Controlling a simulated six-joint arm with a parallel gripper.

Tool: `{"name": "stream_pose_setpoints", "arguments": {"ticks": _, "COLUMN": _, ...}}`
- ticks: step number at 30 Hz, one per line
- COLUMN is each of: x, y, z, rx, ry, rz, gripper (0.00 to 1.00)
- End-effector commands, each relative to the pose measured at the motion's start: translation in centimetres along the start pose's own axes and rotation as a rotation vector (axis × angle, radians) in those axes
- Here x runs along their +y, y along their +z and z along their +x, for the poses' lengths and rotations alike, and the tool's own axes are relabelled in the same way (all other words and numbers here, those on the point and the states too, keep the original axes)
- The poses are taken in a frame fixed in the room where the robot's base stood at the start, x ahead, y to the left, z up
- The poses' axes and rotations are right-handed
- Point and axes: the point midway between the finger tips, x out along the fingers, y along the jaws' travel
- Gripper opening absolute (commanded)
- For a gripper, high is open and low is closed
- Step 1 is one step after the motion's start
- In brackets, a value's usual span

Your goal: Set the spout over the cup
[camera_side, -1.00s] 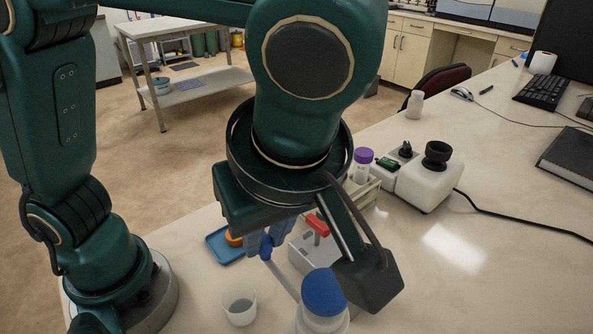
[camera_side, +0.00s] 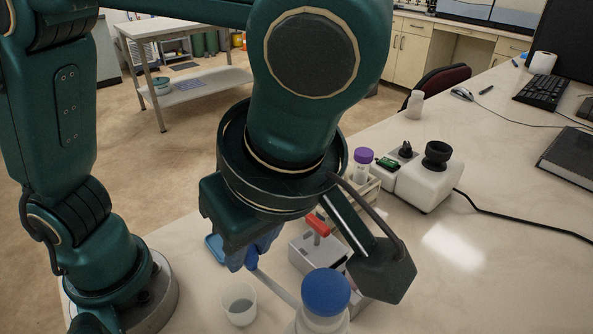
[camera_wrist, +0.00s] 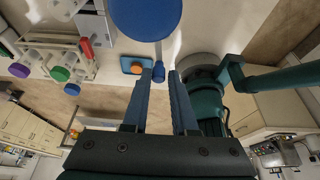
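The white bottle with a blue cap (camera_side: 325,293) stands at the bottom of the side view; its cap (camera_wrist: 146,14) fills the top of the wrist view. A pale spout (camera_side: 279,287) reaches from it toward a blue tip. In the wrist view the blue spout tip (camera_wrist: 158,72) lies between my fingertips, close to the left finger. My gripper (camera_wrist: 160,74) is open around it; in the side view my blue fingers (camera_side: 254,250) are partly hidden by my wrist. The clear cup (camera_side: 239,305) stands on the bench, below and slightly left of the spout tip in the side view.
A grey box with a red handle (camera_side: 318,226) stands behind the spout. A rack with a purple-capped tube (camera_side: 363,158) and a white device (camera_side: 424,185) stand further right. A blue dish with an orange item (camera_wrist: 137,67) lies near my fingers in the wrist view.

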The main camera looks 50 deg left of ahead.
Motion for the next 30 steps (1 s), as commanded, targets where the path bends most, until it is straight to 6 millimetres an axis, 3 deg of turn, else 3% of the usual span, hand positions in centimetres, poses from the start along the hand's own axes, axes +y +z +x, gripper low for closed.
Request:
{"name": "stream_pose_setpoints", "arguments": {"ticks": 2, "x": -0.1, "y": 0.0, "z": 0.0, "rx": -0.002, "ry": -0.001, "rz": 0.002, "gripper": 0.51}}
{"name": "stream_pose_setpoints", "arguments": {"ticks": 16, "x": 0.6, "y": -0.1, "z": 0.1, "rx": 0.002, "ry": 0.028, "rz": 0.063, "gripper": 0.51}}
{"name": "stream_pose_setpoints", "arguments": {"ticks": 30, "x": 5.2, "y": 0.7, "z": -0.2, "rx": 0.002, "ry": 0.238, "rz": 0.569, "gripper": 0.51}}
